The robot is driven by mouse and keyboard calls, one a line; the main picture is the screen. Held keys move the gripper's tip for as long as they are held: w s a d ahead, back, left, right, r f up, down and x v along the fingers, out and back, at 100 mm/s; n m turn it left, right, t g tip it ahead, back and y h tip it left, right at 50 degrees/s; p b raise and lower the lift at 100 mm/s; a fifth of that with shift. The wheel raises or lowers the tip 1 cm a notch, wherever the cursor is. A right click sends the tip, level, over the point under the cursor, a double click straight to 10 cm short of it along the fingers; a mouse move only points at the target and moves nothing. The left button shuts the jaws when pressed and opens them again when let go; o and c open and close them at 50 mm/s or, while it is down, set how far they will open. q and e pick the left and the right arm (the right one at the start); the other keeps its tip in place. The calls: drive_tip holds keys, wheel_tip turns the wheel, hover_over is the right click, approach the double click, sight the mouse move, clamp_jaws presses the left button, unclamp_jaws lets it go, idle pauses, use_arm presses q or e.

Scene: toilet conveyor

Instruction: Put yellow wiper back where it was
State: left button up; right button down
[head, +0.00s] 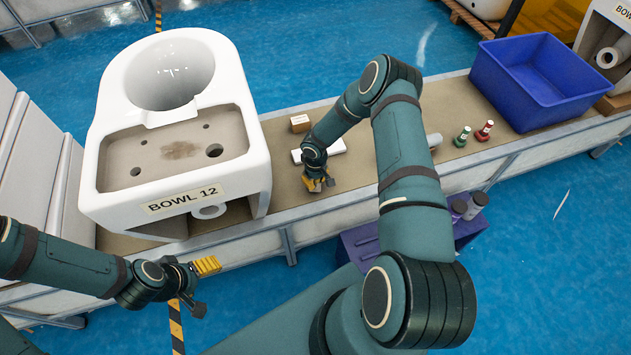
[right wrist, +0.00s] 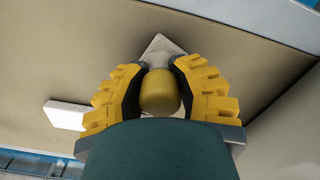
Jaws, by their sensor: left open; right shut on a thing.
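In the right wrist view, the yellow wiper (right wrist: 160,92) is between my right gripper's yellow fingers (right wrist: 160,85), which are shut on its rounded yellow end. A pale textured piece shows beyond it, over the tan surface; whether it touches that surface is unclear. In the head view, my right gripper (head: 317,184) is low over the tan counter (head: 365,168), right of the white toilet bowl unit (head: 255,165), and the wiper cannot be made out there. My left gripper (head: 200,287) is open and empty near the front edge, below the bowl unit.
A white block (head: 335,147) and a small brown box (head: 300,123) lie behind my right gripper. A green bottle (head: 462,137), a red bottle (head: 485,131) and a blue bin (head: 535,85) stand further right. A purple holder (head: 365,250) with dark jars sits in front of the counter.

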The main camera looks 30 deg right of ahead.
drive_tip(key=shift+f, duration=0.2)
drive_tip(key=shift+f, duration=0.3)
drive_tip(key=c, duration=0.7)
unclamp_jaws()
drive_tip(key=shift+r, duration=0.1)
drive_tip(key=shift+c, duration=0.2)
drive_tip(key=shift+r, duration=0.45)
wheel_tip(320, 180, up, 12)
drive_tip(key=p, duration=0.2)
drive_tip(key=shift+f+p, duration=0.15)
drive_tip(key=shift+p, duration=0.2)
